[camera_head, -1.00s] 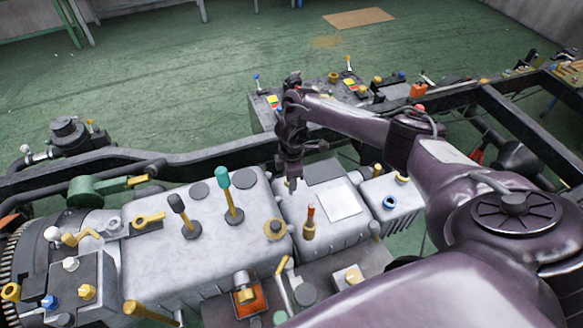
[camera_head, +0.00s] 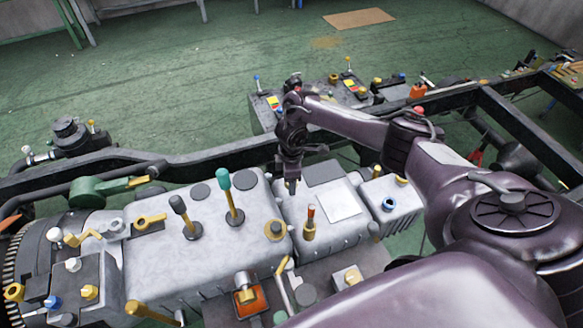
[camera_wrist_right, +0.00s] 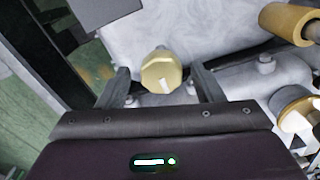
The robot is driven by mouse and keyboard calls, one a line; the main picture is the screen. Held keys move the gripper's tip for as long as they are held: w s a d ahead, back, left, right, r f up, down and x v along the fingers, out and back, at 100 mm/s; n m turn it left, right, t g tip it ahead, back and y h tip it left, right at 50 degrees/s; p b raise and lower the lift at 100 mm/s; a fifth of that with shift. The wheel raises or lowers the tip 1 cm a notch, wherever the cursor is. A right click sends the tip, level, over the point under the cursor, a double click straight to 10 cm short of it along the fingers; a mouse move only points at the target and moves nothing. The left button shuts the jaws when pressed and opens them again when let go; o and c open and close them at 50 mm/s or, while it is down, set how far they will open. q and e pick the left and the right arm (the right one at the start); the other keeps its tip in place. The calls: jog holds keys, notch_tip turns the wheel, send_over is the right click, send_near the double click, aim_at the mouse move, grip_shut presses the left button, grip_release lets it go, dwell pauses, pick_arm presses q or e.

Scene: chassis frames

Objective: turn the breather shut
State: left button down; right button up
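The breather appears to be the small gold cap with a pale mark on its top (camera_wrist_right: 160,74), seen in the right wrist view beside a pale grey housing. My right gripper (camera_wrist_right: 160,77) is open, with one dark finger on each side of the cap and a visible gap to both. In the head view my right gripper (camera_head: 291,186) points down over the left part of the grey housing with a white plate (camera_head: 340,207); the cap cannot be made out there. My left gripper is not in view.
Two dark-and-green-handled levers (camera_head: 234,200) rise from the grey casing to the left. In the wrist view gold cylinders (camera_wrist_right: 287,22) lie to the right. A dark chassis rail (camera_head: 220,157) runs behind.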

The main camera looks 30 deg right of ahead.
notch_tip(320, 180, up, 7)
jog(key=shift+f, duration=0.15)
jog(key=shift+r, duration=0.55)
jog(key=shift+s+f, duration=0.1)
jog(key=shift+s, duration=0.05)
dwell(0.3)
